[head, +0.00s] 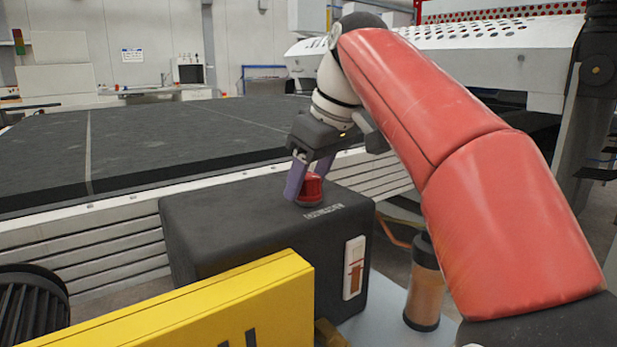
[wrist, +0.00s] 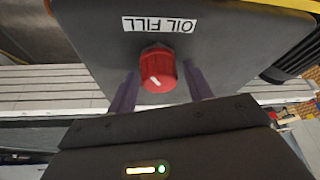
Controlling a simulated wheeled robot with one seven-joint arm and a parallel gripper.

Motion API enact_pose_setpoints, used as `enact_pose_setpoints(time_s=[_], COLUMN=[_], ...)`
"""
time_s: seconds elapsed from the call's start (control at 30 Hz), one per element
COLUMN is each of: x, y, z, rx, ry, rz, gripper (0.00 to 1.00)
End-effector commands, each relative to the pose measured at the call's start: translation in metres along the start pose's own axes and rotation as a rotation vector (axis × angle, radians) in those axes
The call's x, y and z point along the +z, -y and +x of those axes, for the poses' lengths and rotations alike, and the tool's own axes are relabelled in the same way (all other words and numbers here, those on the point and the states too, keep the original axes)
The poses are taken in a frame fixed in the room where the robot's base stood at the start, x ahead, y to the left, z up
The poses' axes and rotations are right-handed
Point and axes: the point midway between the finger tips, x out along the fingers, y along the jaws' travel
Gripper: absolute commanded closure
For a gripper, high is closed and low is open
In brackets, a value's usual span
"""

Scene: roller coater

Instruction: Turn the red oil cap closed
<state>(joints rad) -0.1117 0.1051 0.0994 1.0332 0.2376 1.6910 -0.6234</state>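The red oil cap (head: 311,187) sits on top of a dark grey box (head: 250,225). In the wrist view the cap (wrist: 157,70) is a ribbed red knob with a white mark, beside an upside-down "OIL FILL" label (wrist: 159,24). My gripper (head: 305,188) points down at the cap. Its two purple fingers stand apart, one on either side of the cap. In the wrist view the fingers (wrist: 161,92) show gaps between them and the cap. The gripper is open and holds nothing. The right finger is partly hidden in the head view.
A yellow block (head: 220,310) stands in front of the box. An orange-brown cylinder (head: 424,285) with dark ends stands to its right. A wide dark conveyor bed (head: 150,135) lies behind. The box top left of the cap is clear.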

Motion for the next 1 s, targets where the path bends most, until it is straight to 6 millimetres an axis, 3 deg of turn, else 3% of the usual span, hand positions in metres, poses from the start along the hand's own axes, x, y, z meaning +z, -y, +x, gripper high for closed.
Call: enact_pose_setpoints(time_s=[0.03,0.3,0.67,1.0], x=[0.0,0.0001,-0.0005,-0.001], y=[0.0,0.0,0.0004,0.0007], z=[-0.0001,-0.0001,-0.0016,-0.0021], rx=[0.0,0.0,0.033,0.123], ry=[0.0,0.0,0.001,0.0], rz=[0.0,0.0,0.079,0.295], gripper=[0.56,0.87,0.87,0.87])
